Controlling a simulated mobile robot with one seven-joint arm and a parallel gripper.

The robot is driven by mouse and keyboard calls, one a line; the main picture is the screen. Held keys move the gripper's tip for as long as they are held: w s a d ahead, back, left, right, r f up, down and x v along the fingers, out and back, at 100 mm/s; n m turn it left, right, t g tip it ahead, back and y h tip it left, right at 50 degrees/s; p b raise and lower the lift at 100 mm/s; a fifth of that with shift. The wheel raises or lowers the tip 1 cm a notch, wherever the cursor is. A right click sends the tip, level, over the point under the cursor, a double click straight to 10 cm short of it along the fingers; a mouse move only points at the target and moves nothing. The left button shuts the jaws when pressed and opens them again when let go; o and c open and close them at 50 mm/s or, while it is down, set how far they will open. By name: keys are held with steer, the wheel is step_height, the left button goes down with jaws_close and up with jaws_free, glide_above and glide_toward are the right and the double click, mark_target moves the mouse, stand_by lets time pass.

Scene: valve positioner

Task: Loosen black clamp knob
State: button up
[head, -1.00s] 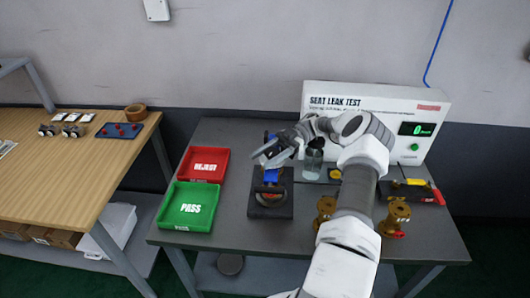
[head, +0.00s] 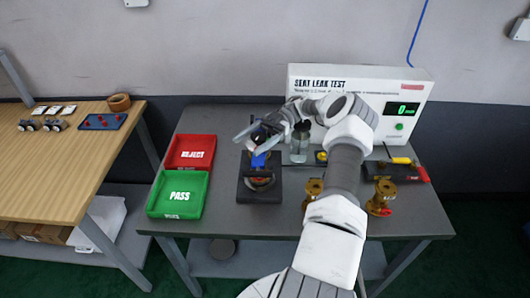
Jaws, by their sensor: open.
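A dark clamp fixture (head: 260,198) stands on the grey bench, with a blue block (head: 259,160) and a round brass-coloured part (head: 262,178) on it. My gripper (head: 246,143) is open above the back of this fixture, with its fingers pointing left and down. I see nothing held between the fingers. The black clamp knob is not clearly made out; it is small and dark, or hidden by my gripper. I cannot tell whether a finger touches the fixture.
A red REJECT tray (head: 191,152) and green PASS tray (head: 178,194) lie left of the fixture. A glass jar (head: 300,146) stands close right. The SEAT LEAK TEST box (head: 360,100) is behind. Brass valves (head: 381,198) stand front right, with tools (head: 408,170) behind them.

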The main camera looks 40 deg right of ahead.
steer(key=shift+w+f+m+t+b, duration=0.2)
steer(key=shift+m+t+b, duration=0.45)
steer(key=shift+b, duration=0.75)
steer(key=shift+t+b, duration=0.35)
steer(key=shift+b, duration=0.05)
